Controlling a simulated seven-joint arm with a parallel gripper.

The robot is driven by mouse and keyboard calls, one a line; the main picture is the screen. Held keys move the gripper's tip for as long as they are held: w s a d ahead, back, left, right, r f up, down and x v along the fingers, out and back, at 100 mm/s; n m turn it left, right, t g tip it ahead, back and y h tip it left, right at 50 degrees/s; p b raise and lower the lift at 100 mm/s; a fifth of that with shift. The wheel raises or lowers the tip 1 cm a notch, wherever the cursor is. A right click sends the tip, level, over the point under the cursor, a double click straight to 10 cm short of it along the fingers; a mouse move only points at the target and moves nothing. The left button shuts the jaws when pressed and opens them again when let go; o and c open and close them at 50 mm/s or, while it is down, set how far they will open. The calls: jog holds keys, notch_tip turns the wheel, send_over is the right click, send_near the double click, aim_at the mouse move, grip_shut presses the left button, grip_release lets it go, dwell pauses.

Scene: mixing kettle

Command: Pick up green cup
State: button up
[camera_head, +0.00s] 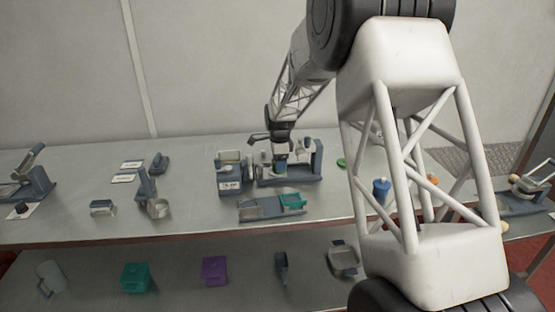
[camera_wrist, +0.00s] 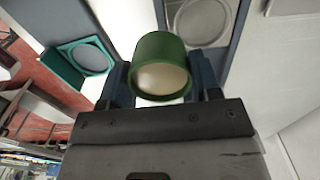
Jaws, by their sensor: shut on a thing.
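The green cup (camera_wrist: 160,50) is in the wrist view, held between the two blue fingers of my gripper (camera_wrist: 160,74). The fingers press on opposite sides of it, and I see its round rim and pale inside. In the head view my gripper (camera_head: 281,162) is low over the blue-grey station at the middle of the upper table. The cup is too small there to make out clearly between the fingers. I cannot tell whether its base touches the station.
A labelled box (camera_head: 229,175) stands close at left. A blue canister (camera_head: 381,191) stands right. The lower shelf holds a green box (camera_head: 136,278) and a purple box (camera_head: 214,270).

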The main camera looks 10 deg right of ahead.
jog(key=s, duration=0.7)
jog(key=s+r, duration=0.1)
jog(key=s, duration=0.2)
jog(key=shift+s+d, duration=0.3)
jog(key=shift+s, duration=0.1)
jog(key=w+d+r+n, duration=0.1)
jog(key=d+r+n, duration=0.15)
jog(key=d, duration=1.25)
jog(key=w+d+r+n, duration=0.1)
jog(key=d+r+n, duration=0.15)
jog(key=d, duration=1.35)
jog(key=s+d+r+n, duration=0.1)
jog(key=s+d, duration=0.2)
jog(key=d, duration=0.6)
jog(key=s+d+r+n, duration=0.2)
jog(key=s+d, duration=0.2)
jog(key=d, duration=0.6)
jog(key=s+d+r+n, duration=0.1)
jog(key=s+d, duration=0.3)
jog(key=d, duration=0.6)
jog(key=shift+d+r+n, duration=0.2)
jog(key=shift+r+n, duration=0.1)
jog(key=shift+n, duration=0.2)
jog(key=shift+s, duration=0.1)
